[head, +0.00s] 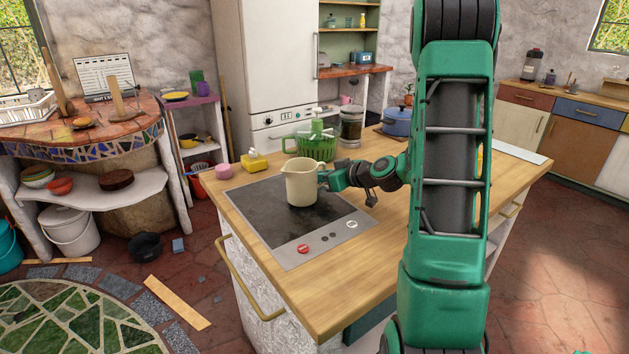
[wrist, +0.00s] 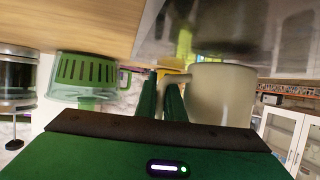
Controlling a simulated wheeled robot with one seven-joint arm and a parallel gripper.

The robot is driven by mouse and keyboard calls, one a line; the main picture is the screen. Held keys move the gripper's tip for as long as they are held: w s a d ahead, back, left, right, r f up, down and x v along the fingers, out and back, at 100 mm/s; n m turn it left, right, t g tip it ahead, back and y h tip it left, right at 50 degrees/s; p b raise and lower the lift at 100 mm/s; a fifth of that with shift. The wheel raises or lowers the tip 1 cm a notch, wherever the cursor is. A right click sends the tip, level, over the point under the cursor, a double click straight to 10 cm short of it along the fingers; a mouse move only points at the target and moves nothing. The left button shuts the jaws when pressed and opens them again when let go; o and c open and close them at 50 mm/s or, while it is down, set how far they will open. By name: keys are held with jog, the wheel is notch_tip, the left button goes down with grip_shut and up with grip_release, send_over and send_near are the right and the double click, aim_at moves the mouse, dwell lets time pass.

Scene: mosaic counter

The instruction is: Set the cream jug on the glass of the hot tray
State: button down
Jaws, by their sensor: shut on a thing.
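The cream jug (head: 301,184) is upright over the dark glass of the hot tray (head: 262,208), toward its right back part in the head view. My gripper (head: 326,180) is shut on the jug's handle, coming from the right. In the wrist view, which is upside down, the fingers (wrist: 163,95) close on the handle beside the jug's body (wrist: 222,92). The jug's base is at or very close to the glass, where its reflection shows; I cannot tell if it touches. The tray's steel front strip has a red mark and dark knobs.
The wooden counter (head: 365,255) right of the tray is clear.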

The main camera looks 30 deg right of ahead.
jog(key=shift+f, duration=0.4)
jog(key=c, duration=1.9)
grip_release()
jog(key=shift+f, duration=0.1)
jog(key=shift+o, duration=0.2)
jog(key=shift+s+d+r, duration=0.1)
jog(key=shift+s+r, duration=0.15)
jog(key=shift+s, duration=0.05)
jog(key=v, duration=1.1)
jog(key=shift+s+r, duration=0.1)
jog(key=shift+s, duration=0.05)
